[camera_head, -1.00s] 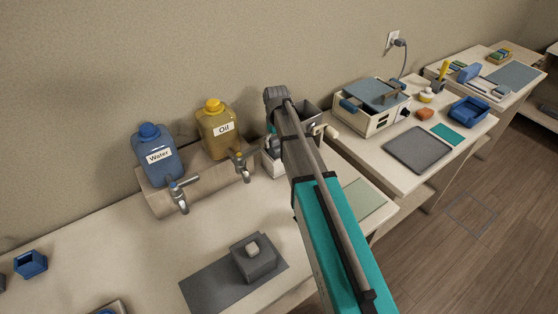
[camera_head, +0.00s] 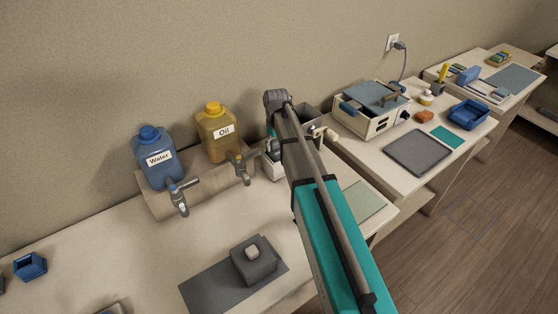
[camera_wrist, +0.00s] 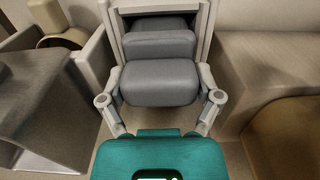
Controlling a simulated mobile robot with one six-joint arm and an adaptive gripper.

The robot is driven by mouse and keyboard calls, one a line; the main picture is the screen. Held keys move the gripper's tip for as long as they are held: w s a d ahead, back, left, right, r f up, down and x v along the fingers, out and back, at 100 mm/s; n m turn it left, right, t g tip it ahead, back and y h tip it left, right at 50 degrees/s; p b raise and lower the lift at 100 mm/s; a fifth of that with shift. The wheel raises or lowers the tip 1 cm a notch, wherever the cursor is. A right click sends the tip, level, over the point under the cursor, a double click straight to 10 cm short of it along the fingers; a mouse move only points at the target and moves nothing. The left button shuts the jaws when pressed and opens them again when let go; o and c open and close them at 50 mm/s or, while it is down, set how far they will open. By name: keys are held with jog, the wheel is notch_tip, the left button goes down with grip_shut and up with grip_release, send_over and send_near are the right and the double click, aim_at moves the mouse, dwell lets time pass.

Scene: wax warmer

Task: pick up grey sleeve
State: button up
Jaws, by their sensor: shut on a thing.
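My gripper (camera_wrist: 160,100) shows in the wrist view with its light grey fingers to the left and right. Between them sits a dark grey, rounded block, which I take for the grey sleeve (camera_wrist: 158,84); the fingers are shut on it. A second grey block shows just beyond it, and I cannot tell whether it is the same piece. In the head view my arm hides most of the gripper and the sleeve. The gripper end is low by a cream box (camera_head: 277,170) at the back of the near table.
Water (camera_head: 158,170) and oil (camera_head: 215,145) jugs stand on a rack with taps left of my gripper. A grey open container (camera_head: 309,113) is close behind my arm. A cream warmer (camera_head: 370,122) stands right. A grey block (camera_head: 254,265) rests on a dark mat (camera_head: 215,290).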

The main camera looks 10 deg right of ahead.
jog(key=shift+r, duration=0.1)
dwell(0.3)
notch_tip(320, 180, up, 10)
jog(key=p, duration=1)
dwell(0.6)
